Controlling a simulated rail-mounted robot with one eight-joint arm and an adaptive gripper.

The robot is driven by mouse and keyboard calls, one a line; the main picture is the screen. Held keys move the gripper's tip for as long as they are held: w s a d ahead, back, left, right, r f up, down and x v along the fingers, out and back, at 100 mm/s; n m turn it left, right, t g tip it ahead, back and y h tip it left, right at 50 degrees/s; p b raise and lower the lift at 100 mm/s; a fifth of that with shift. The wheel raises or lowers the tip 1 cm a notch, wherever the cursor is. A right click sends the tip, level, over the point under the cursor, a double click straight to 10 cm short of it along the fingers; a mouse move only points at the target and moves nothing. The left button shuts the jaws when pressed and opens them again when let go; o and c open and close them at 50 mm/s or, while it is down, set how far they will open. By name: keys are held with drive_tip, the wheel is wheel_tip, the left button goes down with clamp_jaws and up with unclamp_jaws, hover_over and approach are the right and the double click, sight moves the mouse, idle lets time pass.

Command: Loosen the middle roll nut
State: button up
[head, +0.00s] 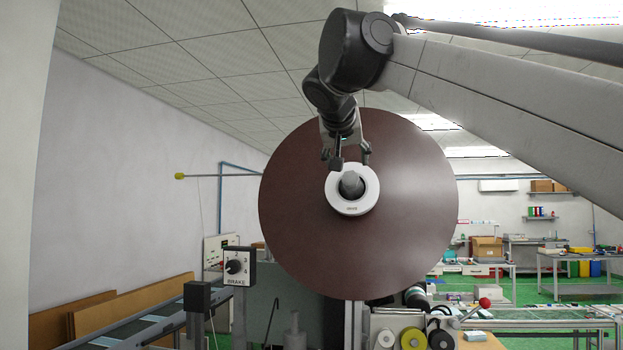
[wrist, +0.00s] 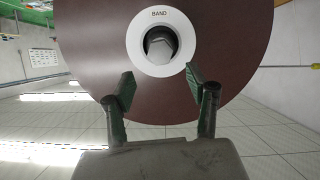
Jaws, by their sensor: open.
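A large brown disc (head: 300,240) faces me in the head view. At its centre is a white ring (head: 339,204) around a grey nut (head: 351,184). In the wrist view the brown disc (wrist: 100,45), the white ring labelled "BAND" (wrist: 158,14) and the faceted nut (wrist: 161,46) show at the top. My gripper (head: 351,162) is at the upper edge of the ring in the head view. In the wrist view its two fingers (wrist: 160,85) are spread with nothing between them, and the nut lies beyond the tips. I cannot tell whether this is the middle roll.
A panel with a black knob marked "BRAKE" (head: 237,267) stands at the lower left. Several smaller rolls (head: 412,339) sit below the disc. A red ball-topped lever (head: 484,303) is at the lower right. The space around the nut looks clear.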

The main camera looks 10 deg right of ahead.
sight(350, 177)
drive_tip(key=p+x, duration=0.1)
drive_tip(key=x, duration=0.8)
drive_tip(key=shift+w+d+f+p, duration=0.2)
drive_tip(key=shift+w+p, duration=0.1)
drive_tip(key=shift+p, duration=0.1)
drive_tip(key=shift+c, duration=0.6)
drive_tip(key=c, duration=1.1)
